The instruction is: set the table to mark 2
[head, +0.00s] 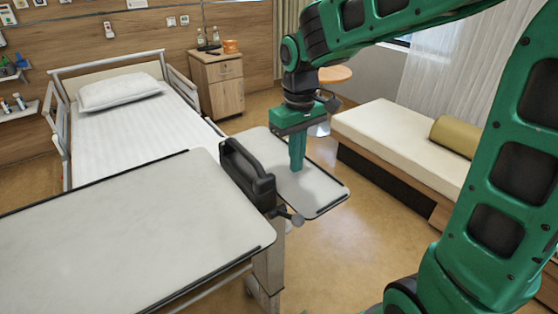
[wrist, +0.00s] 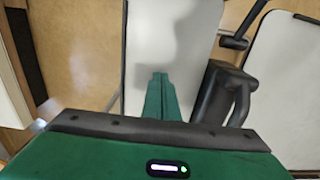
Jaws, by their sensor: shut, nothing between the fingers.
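The overbed table has a large pale top (head: 120,225) at the front left and a smaller pale top (head: 318,190) to its right, with dark edge strips. A black housing with a handle (head: 247,175) stands between the two tops. A small lever with a grey knob (head: 293,217) sticks out below the housing. My gripper (head: 297,170) points down over the smaller top, its fingers shut and empty; I cannot tell if they touch it. In the wrist view, my gripper (wrist: 160,76) is over the smaller top (wrist: 150,35), left of the black housing (wrist: 217,95). No numbered mark is readable.
A bed (head: 130,125) with a pillow stands behind the table. A wooden bedside cabinet (head: 217,85) with bottles is at the back. A cushioned bench (head: 405,135) lies to the right. Open floor (head: 345,255) lies between table and bench.

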